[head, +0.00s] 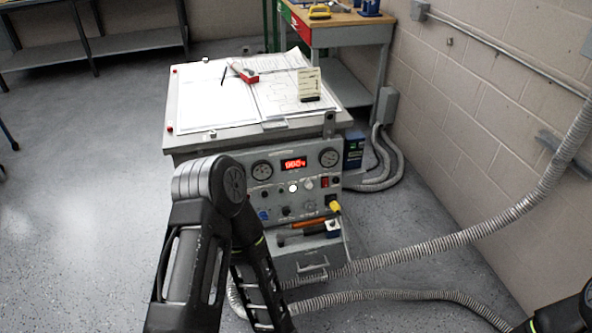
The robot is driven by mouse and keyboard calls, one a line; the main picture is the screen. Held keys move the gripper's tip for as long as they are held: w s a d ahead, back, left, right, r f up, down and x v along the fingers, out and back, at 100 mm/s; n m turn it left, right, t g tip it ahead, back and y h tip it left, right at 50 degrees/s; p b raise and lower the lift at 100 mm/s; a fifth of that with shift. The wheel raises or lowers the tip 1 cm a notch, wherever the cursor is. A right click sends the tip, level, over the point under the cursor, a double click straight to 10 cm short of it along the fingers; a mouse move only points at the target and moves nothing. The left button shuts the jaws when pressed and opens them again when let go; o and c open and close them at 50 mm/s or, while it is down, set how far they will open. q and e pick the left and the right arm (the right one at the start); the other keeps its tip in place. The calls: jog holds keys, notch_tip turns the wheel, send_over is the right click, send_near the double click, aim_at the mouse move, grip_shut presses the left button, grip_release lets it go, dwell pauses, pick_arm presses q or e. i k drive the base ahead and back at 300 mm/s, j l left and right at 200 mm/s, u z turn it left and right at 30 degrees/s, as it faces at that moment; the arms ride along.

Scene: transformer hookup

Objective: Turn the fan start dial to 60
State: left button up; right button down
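The control panel (298,201) is on the front of a grey cabinet in the middle of the head view. It carries two round gauges, a red lit display (293,164), a white round element (293,188) and several small knobs, including a dark one (286,211). I cannot tell which knob is the fan start dial, and no scale numbers can be read. My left arm rises in front of the panel's left edge and hides part of the cabinet there. Its gripper does not show. Only a piece of my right arm shows at the bottom right corner, without its gripper.
Papers (290,95), a red-handled tool (244,73) and a small upright card (309,83) are on the cabinet top. A yellow plug (334,206) sits at the panel's lower right. Flexible conduits (440,243) cross the floor at right. Open floor (80,210) lies left.

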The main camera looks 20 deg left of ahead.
aim_at(286, 210)
jog(key=i+l, duration=1.15)
jog(key=u, duration=1.35)
